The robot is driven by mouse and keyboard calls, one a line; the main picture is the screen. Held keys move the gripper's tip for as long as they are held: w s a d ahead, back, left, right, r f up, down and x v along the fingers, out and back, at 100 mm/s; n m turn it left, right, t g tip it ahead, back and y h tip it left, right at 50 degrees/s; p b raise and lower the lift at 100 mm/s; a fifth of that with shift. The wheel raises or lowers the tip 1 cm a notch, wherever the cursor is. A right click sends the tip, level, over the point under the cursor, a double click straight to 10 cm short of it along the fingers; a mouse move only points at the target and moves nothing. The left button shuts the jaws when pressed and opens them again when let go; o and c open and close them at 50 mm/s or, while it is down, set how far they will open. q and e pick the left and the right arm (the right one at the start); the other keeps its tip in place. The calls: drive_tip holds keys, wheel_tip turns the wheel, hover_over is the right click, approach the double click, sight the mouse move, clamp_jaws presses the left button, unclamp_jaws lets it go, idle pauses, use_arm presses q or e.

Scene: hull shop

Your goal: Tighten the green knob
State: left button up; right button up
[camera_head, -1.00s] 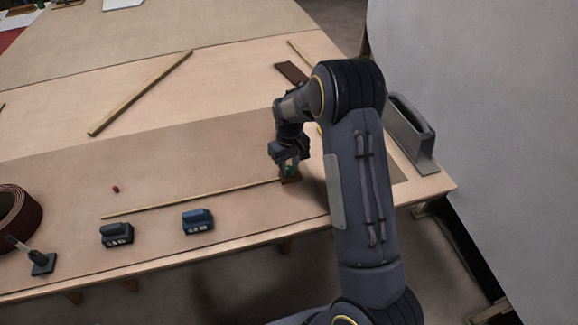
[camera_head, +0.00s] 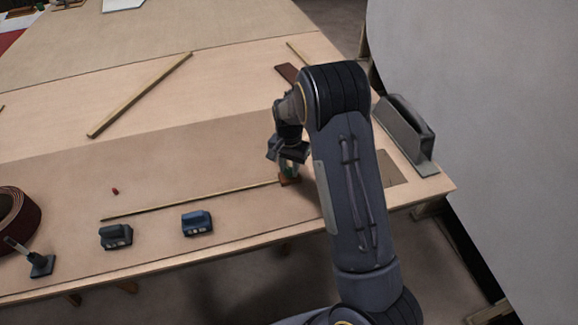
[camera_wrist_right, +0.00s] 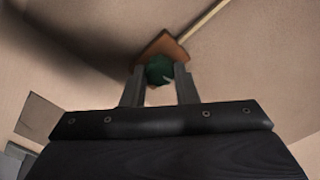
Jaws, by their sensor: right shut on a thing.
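The green knob (camera_wrist_right: 159,69) sits on a small brown base (camera_wrist_right: 168,45) on the table, and my right gripper (camera_wrist_right: 160,84) is shut on it, one finger on each side. In the head view my right gripper (camera_head: 289,168) points down at the brown base (camera_head: 289,181) near the table's front edge. The knob is mostly hidden there by the fingers. A pale mark shows on the knob in the wrist view. My left gripper is not in view.
A thin wooden strip (camera_head: 190,201) runs left from the brown base. A blue block-like tool (camera_head: 197,223) and a dark one (camera_head: 116,236) stand near the front edge. A grey handled tool (camera_head: 408,135) stands right of my arm. A small red piece (camera_head: 115,191) lies at left.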

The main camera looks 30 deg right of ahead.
sight(290, 170)
drive_tip(key=m, duration=0.4)
drive_tip(key=shift+r+m+p, duration=0.1)
drive_tip(key=shift+m+p, duration=0.2)
drive_tip(key=shift+p, duration=0.1)
drive_tip(key=m+p, duration=0.1)
drive_tip(key=m, duration=0.3)
drive_tip(key=shift+m, duration=0.3)
drive_tip(key=o, duration=1)
wheel_tip(290, 170, up, 8)
drive_tip(key=shift+f, duration=0.15)
